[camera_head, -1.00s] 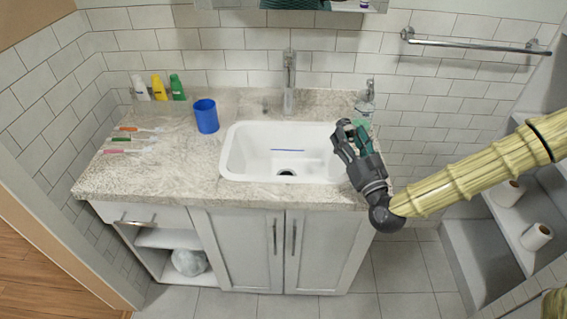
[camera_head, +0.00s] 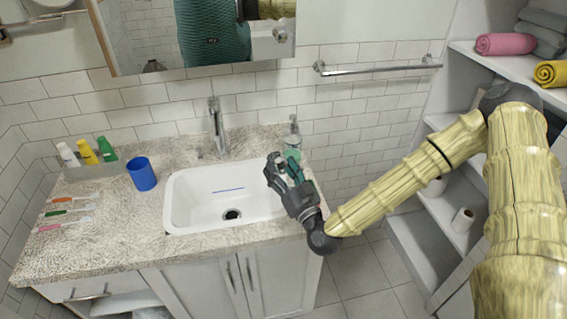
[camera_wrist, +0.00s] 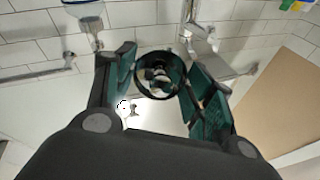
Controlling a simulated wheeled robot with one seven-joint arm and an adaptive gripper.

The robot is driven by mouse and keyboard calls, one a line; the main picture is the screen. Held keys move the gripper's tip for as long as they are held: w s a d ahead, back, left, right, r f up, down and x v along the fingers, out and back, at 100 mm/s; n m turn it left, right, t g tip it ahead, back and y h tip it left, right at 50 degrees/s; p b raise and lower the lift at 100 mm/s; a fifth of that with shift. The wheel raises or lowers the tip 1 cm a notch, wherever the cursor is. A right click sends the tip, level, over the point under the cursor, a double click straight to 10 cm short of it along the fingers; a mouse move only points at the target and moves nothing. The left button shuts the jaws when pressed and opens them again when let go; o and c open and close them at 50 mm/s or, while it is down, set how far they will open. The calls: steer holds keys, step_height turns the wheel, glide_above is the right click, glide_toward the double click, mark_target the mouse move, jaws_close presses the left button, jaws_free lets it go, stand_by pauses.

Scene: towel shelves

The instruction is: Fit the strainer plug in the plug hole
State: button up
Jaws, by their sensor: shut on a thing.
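The white sink (camera_head: 179,195) is set in the stone counter, and its dark plug hole (camera_head: 232,214) shows in its floor in the head view. My gripper (camera_head: 279,164) is over the right end of the sink, to the right of and above the plug hole. In the wrist view, my gripper (camera_wrist: 160,82) is shut on the strainer plug (camera_wrist: 160,74), a dark round rim with a shiny middle, between the green finger pads. In the head view the fingers hide most of the plug.
The tap (camera_head: 216,125) stands behind the sink. A soap bottle (camera_head: 293,141) stands close behind my gripper. A blue cup (camera_head: 141,174), several bottles and toothbrushes are on the left. A mirror cabinet (camera_head: 200,35) hangs above. Shelves (camera_head: 455,228) are at right.

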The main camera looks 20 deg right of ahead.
steer(key=shift+s+a+r+p, duration=0.25)
steer(key=shift+a+p, duration=0.15)
steer(key=shift+p, duration=0.35)
steer(key=shift+s+f+m+h+p, duration=0.15)
steer(key=shift+m+h+p, duration=0.35)
steer(key=shift+h+p, duration=0.25)
steer(key=shift+s+p, duration=0.1)
steer(key=shift+p, duration=0.3)
